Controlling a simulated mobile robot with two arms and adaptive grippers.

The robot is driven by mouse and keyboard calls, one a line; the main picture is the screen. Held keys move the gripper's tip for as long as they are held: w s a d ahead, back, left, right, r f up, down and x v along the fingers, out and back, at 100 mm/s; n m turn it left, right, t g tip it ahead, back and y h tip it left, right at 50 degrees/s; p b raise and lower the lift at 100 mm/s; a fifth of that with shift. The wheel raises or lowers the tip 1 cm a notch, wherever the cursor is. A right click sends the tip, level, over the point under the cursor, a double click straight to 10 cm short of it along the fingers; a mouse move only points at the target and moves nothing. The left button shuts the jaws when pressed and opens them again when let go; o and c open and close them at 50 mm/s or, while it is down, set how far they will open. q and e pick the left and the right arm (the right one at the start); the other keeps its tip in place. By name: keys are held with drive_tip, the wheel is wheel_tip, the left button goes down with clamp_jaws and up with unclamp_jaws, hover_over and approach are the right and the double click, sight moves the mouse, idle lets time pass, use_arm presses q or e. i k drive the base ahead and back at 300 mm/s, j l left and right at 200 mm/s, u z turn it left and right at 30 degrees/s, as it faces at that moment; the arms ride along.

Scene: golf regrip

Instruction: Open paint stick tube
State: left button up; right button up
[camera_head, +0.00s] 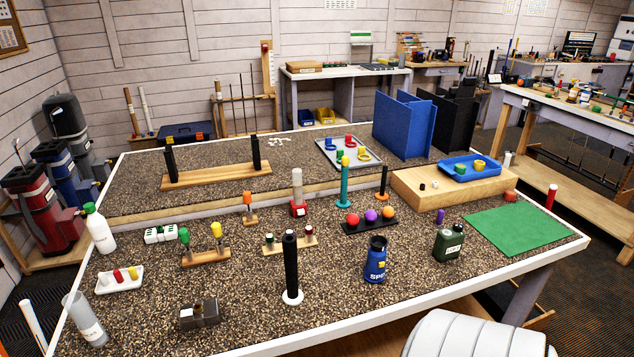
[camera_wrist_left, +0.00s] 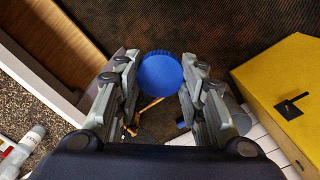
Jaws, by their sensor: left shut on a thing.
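My left gripper (camera_wrist_left: 160,75) shows only in the left wrist view. Its two fingers are shut on a round blue cap (camera_wrist_left: 160,74) with a ridged rim, seen nearly end-on. I cannot tell whether a tube is attached behind the cap. No paint stick tube can be named for certain. In the head view, a clear, pale tube with a label (camera_head: 86,318) leans at the bench's front left corner. My right gripper is in neither view.
A yellow box (camera_wrist_left: 292,85) lies right of the gripper in the wrist view. On the bench stand a black grip on a white base (camera_head: 291,265), a blue bottle (camera_head: 375,260) and a green can (camera_head: 448,243). The green mat (camera_head: 518,229) is bare.

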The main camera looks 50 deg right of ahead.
sight(74, 302)
drive_tip(key=z, duration=1.05)
drive_tip(key=i+l+z, duration=0.15)
drive_tip(key=z, duration=0.3)
drive_tip(key=i+l+z, duration=0.1)
drive_tip(key=z, duration=0.3)
drive_tip(key=i+z, duration=0.3)
drive_tip(key=z, duration=0.15)
drive_tip(key=i+j, duration=0.1)
drive_tip(key=i, duration=0.55)
